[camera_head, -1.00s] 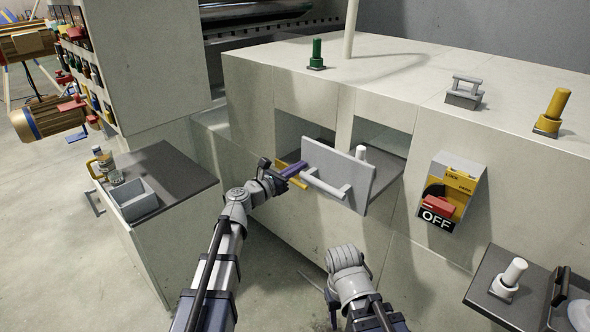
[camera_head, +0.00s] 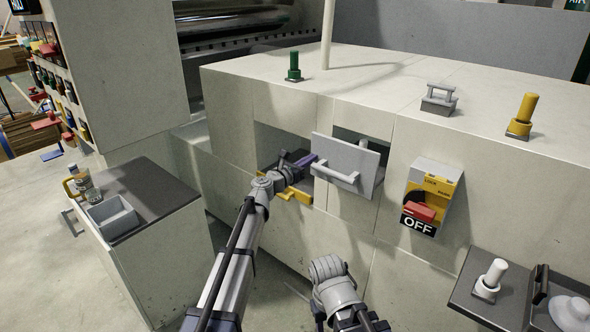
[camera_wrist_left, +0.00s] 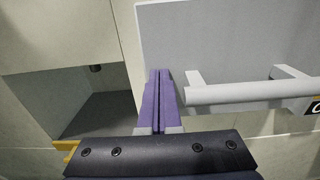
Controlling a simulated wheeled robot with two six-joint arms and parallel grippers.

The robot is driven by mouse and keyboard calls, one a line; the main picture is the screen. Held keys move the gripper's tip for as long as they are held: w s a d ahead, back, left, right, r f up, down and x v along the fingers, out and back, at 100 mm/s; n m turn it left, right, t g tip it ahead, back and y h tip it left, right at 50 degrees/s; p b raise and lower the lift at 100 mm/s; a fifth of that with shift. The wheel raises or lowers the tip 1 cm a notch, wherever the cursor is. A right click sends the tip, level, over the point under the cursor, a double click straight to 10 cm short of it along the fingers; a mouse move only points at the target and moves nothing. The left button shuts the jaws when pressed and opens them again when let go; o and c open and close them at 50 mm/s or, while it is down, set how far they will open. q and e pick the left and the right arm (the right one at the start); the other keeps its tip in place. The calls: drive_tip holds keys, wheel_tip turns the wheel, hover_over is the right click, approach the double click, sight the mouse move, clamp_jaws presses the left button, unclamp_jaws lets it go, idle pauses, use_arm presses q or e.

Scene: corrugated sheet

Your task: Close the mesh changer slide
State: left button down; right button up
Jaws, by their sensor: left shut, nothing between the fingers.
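A grey slide panel (camera_head: 336,150) with a light grey bar handle (camera_head: 340,176) stands partly out from its opening in the machine's front. I take it to be the mesh changer slide. A dark gap (camera_head: 366,146) shows behind it. My left gripper (camera_head: 312,160) is shut and empty, its purple fingers at the panel's left edge. In the left wrist view the shut fingers (camera_wrist_left: 158,78) overlap the panel's left part (camera_wrist_left: 205,45), left of the bar handle (camera_wrist_left: 245,94); contact is unclear. My right arm shows at the bottom, but its gripper fingers do not show.
A yellow handle (camera_head: 298,194) sits low at the open recess left of the panel. An OFF switch box (camera_head: 432,190) is on the wall to the right. A dark shelf with a white knob (camera_head: 490,278) juts out at lower right. A cabinet with a grey bin (camera_head: 113,217) stands left.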

use_arm(q)
drive_tip(key=x, duration=0.9)
drive_tip(key=shift+a, duration=0.1)
drive_tip(key=shift+s, duration=0.1)
drive_tip(key=v, duration=1.4)
